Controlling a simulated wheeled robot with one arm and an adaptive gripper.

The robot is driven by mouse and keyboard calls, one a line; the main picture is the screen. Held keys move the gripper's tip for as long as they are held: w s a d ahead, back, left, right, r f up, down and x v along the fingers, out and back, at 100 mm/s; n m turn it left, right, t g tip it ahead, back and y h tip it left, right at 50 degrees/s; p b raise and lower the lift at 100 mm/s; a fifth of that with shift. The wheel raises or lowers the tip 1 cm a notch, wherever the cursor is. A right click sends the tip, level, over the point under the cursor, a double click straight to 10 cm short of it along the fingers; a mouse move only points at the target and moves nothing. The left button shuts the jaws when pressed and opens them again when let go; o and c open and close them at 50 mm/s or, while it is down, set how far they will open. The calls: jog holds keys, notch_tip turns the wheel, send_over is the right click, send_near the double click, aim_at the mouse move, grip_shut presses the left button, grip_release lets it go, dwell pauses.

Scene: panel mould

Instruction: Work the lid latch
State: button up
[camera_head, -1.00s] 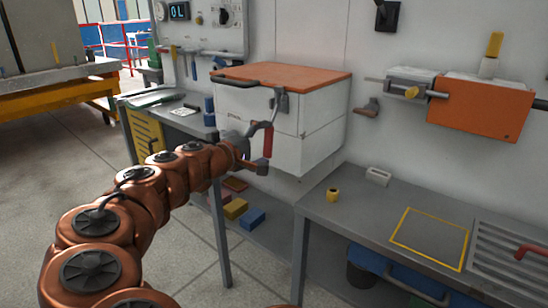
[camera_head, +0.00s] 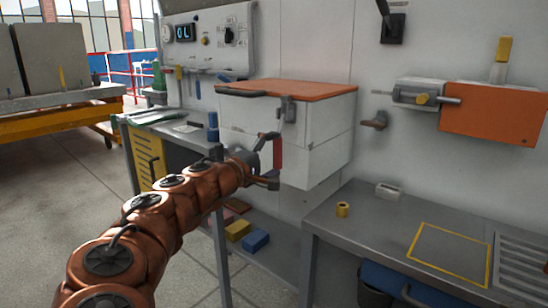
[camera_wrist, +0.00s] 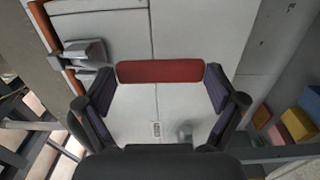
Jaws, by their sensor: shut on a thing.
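The white box (camera_head: 318,152) hangs at the wall with its orange lid (camera_head: 300,90) down. The latch has a grey catch (camera_head: 288,109) at the lid's front edge and a lever with a red handle (camera_head: 278,153) below it. In the head view the lever stands out from the box front, with a visible gap to the catch. My gripper (camera_head: 274,160) is shut on the red handle. In the wrist view the red handle (camera_wrist: 159,72) lies across between the two dark fingers of my gripper (camera_wrist: 160,85); the grey catch (camera_wrist: 85,52) shows at left, apart from the handle.
A grey bench (camera_head: 370,225) with a yellow ring (camera_head: 342,209) stands at right. An orange panel (camera_head: 490,113) is on the wall. A workbench (camera_head: 175,137) stands behind my arm at left. Yellow and blue blocks (camera_head: 255,241) lie on a low shelf under the box.

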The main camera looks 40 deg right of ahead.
jog(key=o, duration=1.3)
jog(key=shift+d, duration=0.1)
jog(key=shift+s+a+f, duration=0.1)
jog(key=shift+s+a, duration=0.2)
jog(key=shift+a, duration=1.7)
jog(key=shift+s+a, duration=0.3)
jog(key=shift+a, duration=1.65)
jog(key=shift+s+a+f, duration=0.1)
jog(key=shift+s+a, duration=0.2)
jog(key=shift+a, duration=1.7)
jog(key=shift+r, duration=0.15)
